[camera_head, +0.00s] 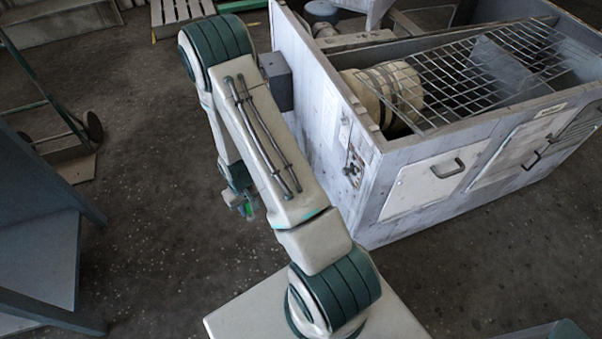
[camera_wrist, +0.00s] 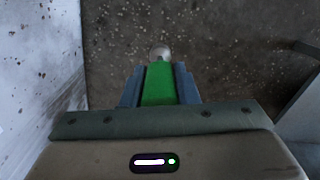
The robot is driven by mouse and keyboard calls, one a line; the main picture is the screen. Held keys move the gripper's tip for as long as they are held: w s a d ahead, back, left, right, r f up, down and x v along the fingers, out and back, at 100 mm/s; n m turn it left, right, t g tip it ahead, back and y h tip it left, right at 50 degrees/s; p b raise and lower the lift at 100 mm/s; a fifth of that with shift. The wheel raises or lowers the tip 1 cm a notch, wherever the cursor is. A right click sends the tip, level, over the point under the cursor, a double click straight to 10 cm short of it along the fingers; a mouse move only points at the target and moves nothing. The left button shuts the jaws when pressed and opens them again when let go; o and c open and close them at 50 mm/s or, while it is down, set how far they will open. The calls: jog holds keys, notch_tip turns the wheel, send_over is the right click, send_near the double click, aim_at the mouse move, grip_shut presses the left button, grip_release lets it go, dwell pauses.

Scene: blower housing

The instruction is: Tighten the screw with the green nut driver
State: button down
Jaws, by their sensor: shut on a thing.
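My gripper (camera_wrist: 159,88) is shut on the green nut driver (camera_wrist: 158,84). In the wrist view the green handle sits between the two blue-grey fingers, with a pale round end (camera_wrist: 160,53) showing beyond it. In the head view a small patch of green (camera_head: 246,209) shows at the end of my arm, left of the blower housing (camera_head: 400,225); the rest of the driver is hidden there. The driver is over bare floor and apart from the housing. I cannot make out the screw in either view.
The white housing wall (camera_wrist: 35,70) stands close on the left in the wrist view. A grey box (camera_head: 278,80) juts from the housing's side. A wire grid (camera_head: 480,75) lies across its top. A blue-grey bench (camera_head: 40,250) stands at the left. Floor (camera_head: 170,230) between is clear.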

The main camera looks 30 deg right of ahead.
jog(key=s+d+f+n+g+h+b, duration=0.4)
jog(key=s+d+n+g+h+b, duration=0.15)
jog(key=s+d+n+b, duration=0.45)
jog(key=w+d+r+n+t+h+b, duration=0.1)
jog(key=w+d+r+n+h+b, duration=0.1)
jog(key=d+r+n+h+b, duration=0.5)
jog(key=shift+w+d+r+h+b, duration=0.15)
jog(key=shift+d+r+h+b, duration=0.6)
jog(key=shift+d+h+b, duration=2.35)
jog(key=shift+d+r+t+y+p, duration=0.1)
jog(key=shift+d+t+y+p, duration=0.4)
jog(key=shift+d+p, duration=0.2)
